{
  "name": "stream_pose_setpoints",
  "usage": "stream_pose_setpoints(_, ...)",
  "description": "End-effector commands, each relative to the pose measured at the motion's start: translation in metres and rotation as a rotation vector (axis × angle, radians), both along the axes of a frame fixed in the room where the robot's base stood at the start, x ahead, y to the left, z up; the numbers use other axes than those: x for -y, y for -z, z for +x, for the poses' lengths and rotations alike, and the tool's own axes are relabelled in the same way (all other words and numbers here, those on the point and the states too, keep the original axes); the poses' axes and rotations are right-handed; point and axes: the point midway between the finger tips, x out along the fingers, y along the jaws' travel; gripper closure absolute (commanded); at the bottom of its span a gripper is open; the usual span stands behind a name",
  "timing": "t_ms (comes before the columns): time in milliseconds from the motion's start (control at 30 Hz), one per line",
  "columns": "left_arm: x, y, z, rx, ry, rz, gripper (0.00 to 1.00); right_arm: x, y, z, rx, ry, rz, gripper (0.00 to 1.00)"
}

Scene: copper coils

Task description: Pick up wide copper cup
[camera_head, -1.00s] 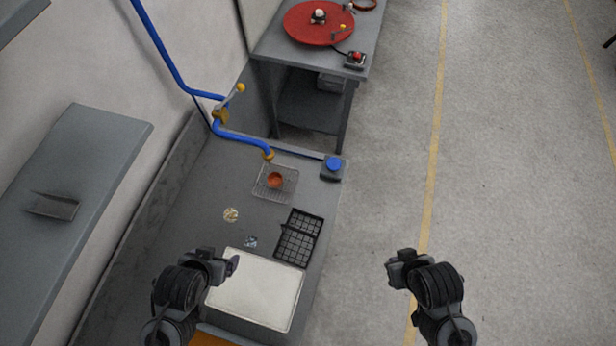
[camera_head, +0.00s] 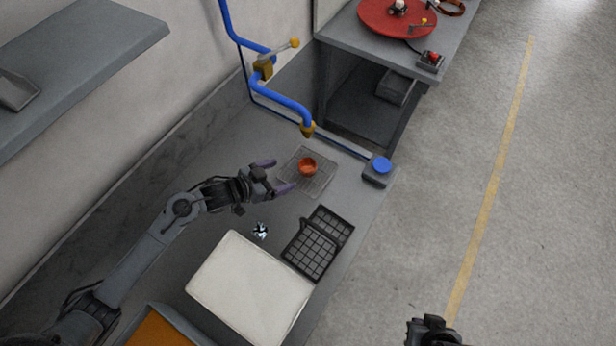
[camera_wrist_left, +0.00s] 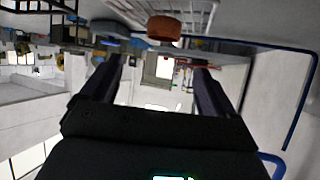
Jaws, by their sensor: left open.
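The wide copper cup (camera_head: 308,167) sits on a wire rack (camera_head: 318,186) under the blue pipe's outlet. It also shows in the left wrist view (camera_wrist_left: 164,28), at the top and beyond the fingers. My left gripper (camera_head: 281,175) is open, its purple fingers pointing at the cup from the left. The fingertips are close to the rack's left side and apart from the cup. Nothing is between the fingers in the left wrist view (camera_wrist_left: 158,68). My right gripper (camera_head: 430,328) is only partly in view at the bottom edge, away from the bench, and its fingers cannot be made out.
A blue pipe (camera_head: 285,98) with a brass outlet (camera_head: 308,129) hangs just above the cup. A blue button box (camera_head: 380,169) stands right of the rack. A black grid tray (camera_head: 312,253), a white board (camera_head: 250,290) and a small shiny piece (camera_head: 261,230) lie nearer.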

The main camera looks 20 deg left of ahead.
Motion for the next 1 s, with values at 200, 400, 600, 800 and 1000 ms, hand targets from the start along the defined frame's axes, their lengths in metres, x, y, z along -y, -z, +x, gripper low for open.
stream_pose_setpoints(200, 0.000, 0.015, 0.016, 0.010, 0.032, -0.040, 0.11, 0.000, 0.015, 0.000, 0.002, 0.000, 0.000, 1.00)
stream_pose_setpoints(400, 0.014, 0.026, 0.036, 0.012, 0.033, -0.043, 0.11, 0.000, 0.017, 0.000, 0.004, 0.000, 0.001, 1.00)
stream_pose_setpoints(600, 0.023, 0.033, 0.048, 0.011, 0.033, -0.041, 0.11, 0.000, 0.019, 0.000, 0.003, 0.000, 0.000, 1.00)
stream_pose_setpoints(800, 0.028, 0.041, 0.057, 0.011, 0.033, -0.040, 0.11, 0.001, 0.021, 0.000, 0.003, -0.001, -0.002, 1.00)
stream_pose_setpoints(1000, 0.039, 0.056, 0.075, 0.011, 0.031, -0.041, 0.11, 0.001, 0.026, 0.000, 0.002, -0.003, -0.003, 1.00)
